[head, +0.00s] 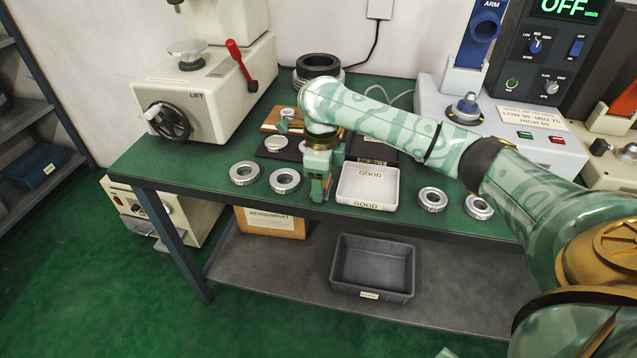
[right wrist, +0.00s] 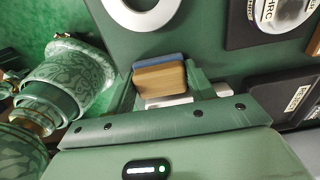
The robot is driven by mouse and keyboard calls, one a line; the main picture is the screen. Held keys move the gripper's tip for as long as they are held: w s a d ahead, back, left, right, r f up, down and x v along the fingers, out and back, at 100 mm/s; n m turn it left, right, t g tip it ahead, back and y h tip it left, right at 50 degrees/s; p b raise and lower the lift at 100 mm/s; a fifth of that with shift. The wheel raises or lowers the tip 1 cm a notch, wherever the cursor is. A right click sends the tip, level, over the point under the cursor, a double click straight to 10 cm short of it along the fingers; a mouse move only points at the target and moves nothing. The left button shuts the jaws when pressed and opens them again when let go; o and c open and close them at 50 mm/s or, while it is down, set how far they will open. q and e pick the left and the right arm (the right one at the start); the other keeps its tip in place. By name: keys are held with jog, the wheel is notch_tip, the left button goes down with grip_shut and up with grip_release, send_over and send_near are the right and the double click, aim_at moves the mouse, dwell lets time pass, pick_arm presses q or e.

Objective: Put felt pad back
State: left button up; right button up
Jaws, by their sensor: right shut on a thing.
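The felt pad (right wrist: 158,78) shows in the right wrist view as a small wooden block with a blue layer along its top edge. My right gripper (right wrist: 172,90) is shut on it. In the head view my right gripper (head: 318,188) points down near the table's front edge, between a metal ring (head: 284,181) and the white GOOD tray (head: 368,187). Whether the pad touches the table I cannot tell. My left gripper is not in view.
A dark tray (head: 268,153) with pale discs and a wooden board (head: 272,127) lie behind the gripper. More rings lie at the left (head: 244,173) and right (head: 432,199). A black tray (head: 370,150) sits behind the white one. The lift machine (head: 205,90) stands back left.

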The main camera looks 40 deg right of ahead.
jog(key=o, duration=1)
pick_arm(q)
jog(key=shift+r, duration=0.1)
pick_arm(e)
jog(key=shift+r, duration=0.1)
pick_arm(q)
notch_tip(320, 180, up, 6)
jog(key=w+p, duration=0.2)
jog(key=p, duration=0.4)
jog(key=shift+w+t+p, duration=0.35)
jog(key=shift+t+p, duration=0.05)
pick_arm(e)
notch_tip(320, 180, up, 12)
